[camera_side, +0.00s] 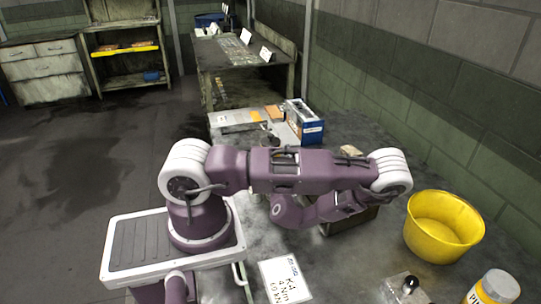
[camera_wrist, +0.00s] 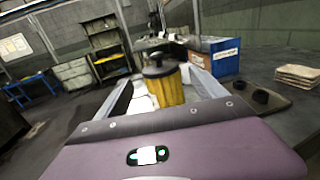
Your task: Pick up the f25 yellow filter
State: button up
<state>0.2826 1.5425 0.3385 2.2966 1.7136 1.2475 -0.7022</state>
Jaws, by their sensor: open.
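The yellow filter (camera_wrist: 168,92), a ribbed yellow cylinder with a dark top and knob, stands upright in the middle of the wrist view. No f25 marking is readable on it. My gripper (camera_wrist: 163,86) is open, with one pale finger to the left of the filter and the other to its right. I cannot tell whether the filter is fully between the fingertips or a little beyond them. Its lower part is hidden by the gripper body. In the side view I cannot make out the filter, and my arm covers much of the middle of the table.
A blue-and-white box (camera_side: 304,121) stands at the back of the table (camera_side: 372,262). A stack of pale pads (camera_wrist: 299,76) lies at the right in the wrist view.

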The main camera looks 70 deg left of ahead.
jog(key=a, duration=0.2)
jog(key=w+a, duration=0.1)
jog(key=a, duration=0.1)
jog(key=shift+a, duration=0.25)
jog(key=shift+c, duration=0.4)
